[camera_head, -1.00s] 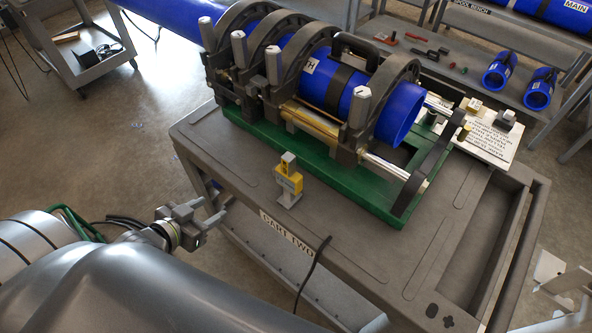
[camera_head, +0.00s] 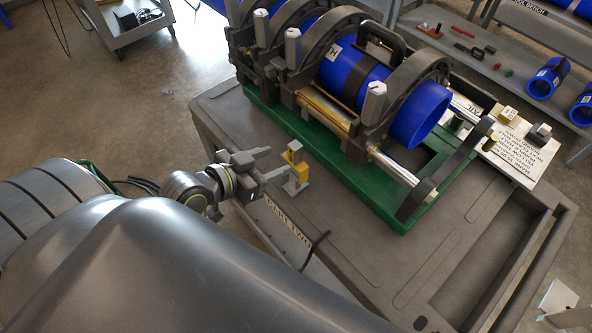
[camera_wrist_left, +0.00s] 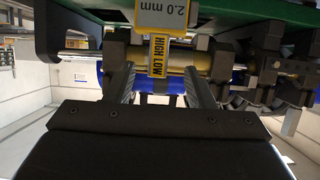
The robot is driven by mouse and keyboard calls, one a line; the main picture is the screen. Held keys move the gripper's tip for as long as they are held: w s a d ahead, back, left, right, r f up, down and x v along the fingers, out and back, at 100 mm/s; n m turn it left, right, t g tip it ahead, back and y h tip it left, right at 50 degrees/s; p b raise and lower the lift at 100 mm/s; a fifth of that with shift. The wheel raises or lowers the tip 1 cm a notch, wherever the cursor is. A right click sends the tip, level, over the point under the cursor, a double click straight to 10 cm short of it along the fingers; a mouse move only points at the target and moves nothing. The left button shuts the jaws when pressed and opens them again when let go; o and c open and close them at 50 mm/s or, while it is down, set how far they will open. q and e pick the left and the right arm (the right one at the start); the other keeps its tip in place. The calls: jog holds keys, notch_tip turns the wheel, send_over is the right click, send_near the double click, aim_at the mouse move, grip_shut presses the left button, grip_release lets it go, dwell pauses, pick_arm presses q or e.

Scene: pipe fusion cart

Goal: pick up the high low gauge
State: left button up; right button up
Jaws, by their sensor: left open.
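The high low gauge (camera_head: 297,168), a small yellow and grey upright tool, stands on the cart top (camera_head: 345,205) near its front edge. In the left wrist view the gauge (camera_wrist_left: 159,52) shows its "HIGH LOW" label and a "2.0 mm" plate, and appears upside down between the finger tips. My left gripper (camera_head: 268,168) is open, with its fingers reaching toward the gauge from the left; the fingers (camera_wrist_left: 160,88) also show in the left wrist view. I cannot tell whether they touch it. My right gripper is not in view.
The green-based pipe fusion machine (camera_head: 350,180) with clamps and a blue pipe (camera_head: 420,115) stands just behind the gauge. A black cable (camera_head: 315,248) hangs over the cart's front edge. The cart top to the right of the gauge is clear. A tool bench (camera_head: 480,55) stands at the back right.

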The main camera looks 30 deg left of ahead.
aim_at(301, 152)
pick_arm(q)
jog(key=x, duration=0.4)
jog(key=shift+p, duration=0.3)
jog(key=p+x, duration=0.2)
jog(key=x, duration=0.2)
jog(key=shift+w+d, duration=0.15)
jog(key=shift+d, duration=0.05)
jog(key=shift+w+d+f, duration=0.1)
jog(key=shift+w+f, duration=0.15)
jog(key=shift+w, duration=0.15)
jog(key=shift+c, duration=0.4)
grip_shut()
